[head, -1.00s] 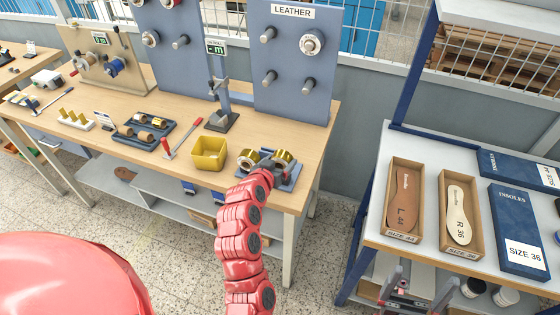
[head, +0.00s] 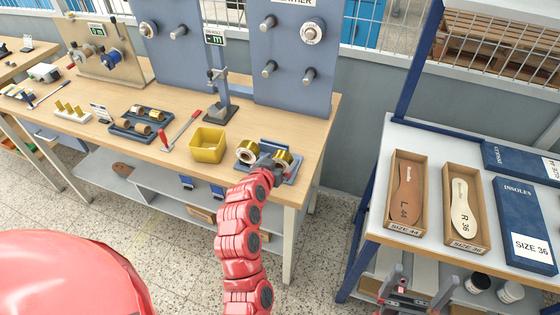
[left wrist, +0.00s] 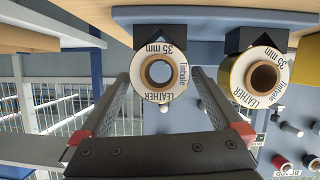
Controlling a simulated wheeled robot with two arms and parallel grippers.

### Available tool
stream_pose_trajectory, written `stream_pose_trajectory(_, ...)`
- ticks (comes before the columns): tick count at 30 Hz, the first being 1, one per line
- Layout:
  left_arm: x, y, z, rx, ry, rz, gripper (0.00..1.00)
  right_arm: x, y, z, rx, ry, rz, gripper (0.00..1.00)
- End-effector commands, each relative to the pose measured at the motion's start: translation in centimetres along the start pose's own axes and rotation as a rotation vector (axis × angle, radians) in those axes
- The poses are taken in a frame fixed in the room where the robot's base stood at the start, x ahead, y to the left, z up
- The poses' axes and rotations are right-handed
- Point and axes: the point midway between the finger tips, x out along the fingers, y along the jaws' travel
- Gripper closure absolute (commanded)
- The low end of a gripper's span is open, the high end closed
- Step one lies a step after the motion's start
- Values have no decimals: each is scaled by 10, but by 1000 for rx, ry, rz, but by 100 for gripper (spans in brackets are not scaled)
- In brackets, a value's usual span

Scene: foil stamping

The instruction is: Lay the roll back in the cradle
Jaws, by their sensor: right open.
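Two gold foil rolls sit side by side at the blue cradle (head: 293,179) near the right end of the bench. My left gripper (head: 276,163) is at the right-hand roll (head: 284,157). In the left wrist view that roll, marked LEATHER 35 mm (left wrist: 177,91), lies between my two fingers, which close in on its sides. It is just at its dark V-block (left wrist: 160,37); I cannot tell whether it touches. The other roll (head: 247,153) rests in its own V-block. My right gripper (head: 408,290) is open and empty, low by the shelf rack.
A yellow bin (head: 208,146) stands left of the cradle. A post on a dark base (head: 222,111) and a blue pegboard (head: 292,60) stand behind. A dark tray of small rolls (head: 140,125) is further left. Insole boxes (head: 407,195) fill the rack at right.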

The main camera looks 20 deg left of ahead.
Motion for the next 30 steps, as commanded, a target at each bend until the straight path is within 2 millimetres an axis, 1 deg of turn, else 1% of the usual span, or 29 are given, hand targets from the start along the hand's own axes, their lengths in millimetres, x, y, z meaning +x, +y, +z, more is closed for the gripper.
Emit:
stream_pose_trajectory(6, -1, 0, 1, 0, 0, 0, 0, -1, 0, 0, 0, 0, 0, 0)
stream_pose_trajectory(10, -10, 0, 1, 1, 0, -1, 0, -4, 0, 1, 0, 0, 0, 0)
stream_pose_trajectory(14, -27, 0, 3, 0, 1, -1, 0, -11, 0, 2, 0, 0, 0, 0)
stream_pose_trajectory(19, -58, 0, 2, 2, 3, -1, 0, -20, -1, 3, 0, 0, 0, 0)
stream_pose_trajectory(21, -75, 0, -7, 1, -10, -2, 0, 10, 0, -2, 0, 0, 0, 0)
stream_pose_trajectory(30, -122, 0, -8, -1, -9, -2, 0, 71, 4, -12, 0, 0, 0, 0)
